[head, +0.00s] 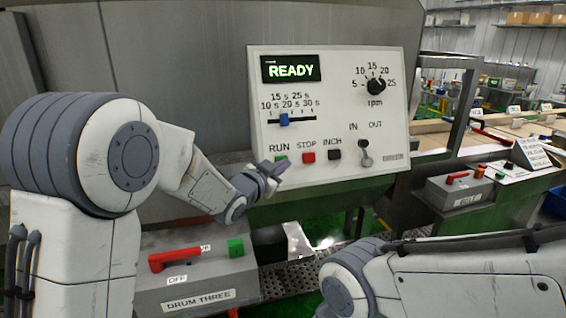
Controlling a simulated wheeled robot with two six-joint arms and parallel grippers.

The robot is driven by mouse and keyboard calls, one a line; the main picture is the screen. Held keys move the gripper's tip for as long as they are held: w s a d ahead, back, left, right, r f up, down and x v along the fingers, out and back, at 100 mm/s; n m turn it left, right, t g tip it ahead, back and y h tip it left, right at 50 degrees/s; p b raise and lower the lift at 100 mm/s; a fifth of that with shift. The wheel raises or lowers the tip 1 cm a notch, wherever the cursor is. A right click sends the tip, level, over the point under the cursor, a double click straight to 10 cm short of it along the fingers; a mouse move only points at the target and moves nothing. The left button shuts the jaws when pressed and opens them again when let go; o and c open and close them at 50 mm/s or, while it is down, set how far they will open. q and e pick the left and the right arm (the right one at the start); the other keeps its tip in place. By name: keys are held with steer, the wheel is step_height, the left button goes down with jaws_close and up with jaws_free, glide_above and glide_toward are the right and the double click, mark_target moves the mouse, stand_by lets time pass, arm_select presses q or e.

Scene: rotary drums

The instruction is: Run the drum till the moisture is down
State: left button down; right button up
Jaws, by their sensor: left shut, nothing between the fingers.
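The control panel (330,115) faces me, and its display (290,69) reads READY in green. The green RUN button (282,158) is partly hidden by my left gripper. The red STOP button (308,157) and black INCH button (335,154) are clear. My left gripper (276,172) is shut and empty, just below the RUN button; I cannot tell whether it touches. My right arm crosses the lower right, its gripper out of view. No moisture reading shows.
A grey box labelled DRUM THREE (198,282) stands below, with a red handle (175,259) near OFF and a green button (236,248). Another grey switch box (460,190) stands at right. A bench (430,143) and shelves lie behind.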

arm_select(q)
steer(key=shift+w+f, duration=0.1)
steer(key=shift+w, duration=0.05)
steer(key=shift+w+a, duration=0.1)
steer(key=shift+w, duration=0.15)
